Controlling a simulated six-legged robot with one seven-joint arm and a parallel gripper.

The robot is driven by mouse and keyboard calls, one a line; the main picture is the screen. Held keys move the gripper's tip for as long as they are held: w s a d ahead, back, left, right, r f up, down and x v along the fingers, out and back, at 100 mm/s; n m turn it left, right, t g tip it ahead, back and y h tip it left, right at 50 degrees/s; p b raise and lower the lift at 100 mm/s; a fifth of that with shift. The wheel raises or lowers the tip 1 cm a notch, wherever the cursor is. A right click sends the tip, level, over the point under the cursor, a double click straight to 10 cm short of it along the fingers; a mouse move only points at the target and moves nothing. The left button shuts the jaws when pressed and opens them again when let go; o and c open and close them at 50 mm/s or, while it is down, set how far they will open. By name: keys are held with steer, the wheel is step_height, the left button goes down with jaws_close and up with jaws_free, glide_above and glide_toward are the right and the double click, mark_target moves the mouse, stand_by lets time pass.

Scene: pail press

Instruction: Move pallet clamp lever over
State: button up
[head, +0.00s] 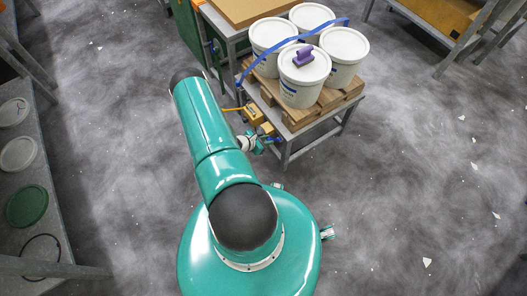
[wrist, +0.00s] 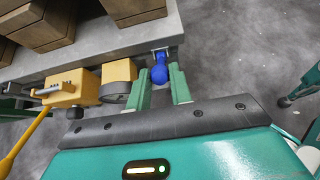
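A blue-knobbed lever (wrist: 159,73) hangs from a metal bracket on the edge of the grey table (wrist: 105,48) in the wrist view. I take it to be the pallet clamp lever. My gripper (wrist: 162,72) is open, with one teal finger on each side of the blue knob. I cannot tell whether either finger touches it. In the head view my gripper (head: 257,147) is low beside the table's front left corner, and my arm hides part of that area. The wooden pallet (head: 297,112) on the table carries white pails (head: 304,82).
A yellow box (wrist: 72,86) with a yellow-handled lever (wrist: 24,142) and a round dial sits left of the knob, close to my fingers. A blue strap (head: 290,42) crosses the pails, and a purple block (head: 303,55) lies on one lid. Floor at right is mostly clear.

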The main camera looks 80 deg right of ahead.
steer(key=shift+c, duration=0.7)
steer(key=shift+w+a+f, duration=0.3)
steer(key=shift+f, duration=0.2)
steer(key=shift+w+a+f, duration=0.25)
steer(key=shift+a+f, duration=0.05)
steer(key=shift+f, duration=0.3)
steer(key=shift+w+a+f, duration=0.15)
steer(key=shift+w+f, duration=0.05)
steer(key=shift+f, duration=0.35)
steer(key=shift+w+a+f, duration=0.15)
steer(key=shift+f, duration=0.35)
steer(key=shift+a+f, duration=0.1)
steer(key=shift+f, duration=1.1)
